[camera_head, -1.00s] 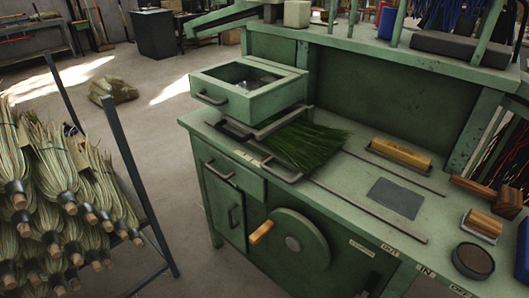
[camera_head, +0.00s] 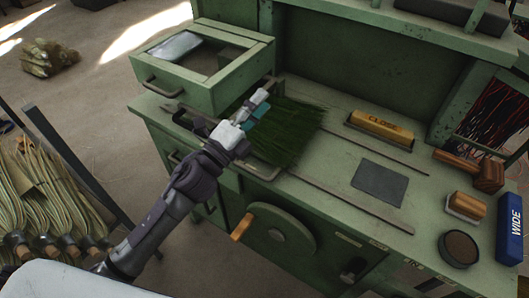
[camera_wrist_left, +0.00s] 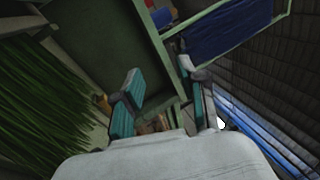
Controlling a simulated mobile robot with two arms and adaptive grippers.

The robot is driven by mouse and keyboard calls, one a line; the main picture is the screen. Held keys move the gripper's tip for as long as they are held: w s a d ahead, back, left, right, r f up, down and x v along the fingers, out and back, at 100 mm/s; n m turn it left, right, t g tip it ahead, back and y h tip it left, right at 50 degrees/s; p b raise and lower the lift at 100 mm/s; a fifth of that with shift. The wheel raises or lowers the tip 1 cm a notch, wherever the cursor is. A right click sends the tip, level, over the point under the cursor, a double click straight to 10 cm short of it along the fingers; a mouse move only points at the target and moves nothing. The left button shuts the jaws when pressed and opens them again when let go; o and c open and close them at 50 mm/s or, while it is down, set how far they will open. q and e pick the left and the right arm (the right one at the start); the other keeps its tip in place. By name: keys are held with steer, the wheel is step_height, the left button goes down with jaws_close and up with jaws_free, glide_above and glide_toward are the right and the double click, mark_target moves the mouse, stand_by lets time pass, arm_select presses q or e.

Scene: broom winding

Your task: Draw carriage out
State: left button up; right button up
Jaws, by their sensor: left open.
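The carriage is a low metal frame with a front bar (camera_head: 262,172), at the left part of the green bench top. A fan of green broom fibre (camera_head: 292,135) lies over it and hides much of it. My left gripper (camera_head: 256,110) is open, with pale fingers and teal pads, over the left side of the fibre. I cannot tell whether it touches the frame. In the left wrist view my two fingers (camera_wrist_left: 160,100) stand apart with nothing between them, and the green fibre (camera_wrist_left: 45,95) is to their left. My right gripper is not in view.
A green box with a glazed top and handle (camera_head: 150,85) stands just behind and left of my left gripper. Slotted rails run along the bench top.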

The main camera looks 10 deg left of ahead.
arm_select(q)
steer(key=s+d+r+m+g+h, duration=0.2)
steer(key=d+r+m+g+h, duration=0.25)
steer(key=m+h, duration=0.4)
steer(key=m+g+y, duration=1.4)
steer(key=m, duration=1.1)
glide_toward(254, 171)
steer(key=p+x, duration=0.4)
steer(key=x, duration=0.3)
steer(key=shift+d+f, duration=0.2)
steer(key=shift+f, duration=0.45)
jaws_close()
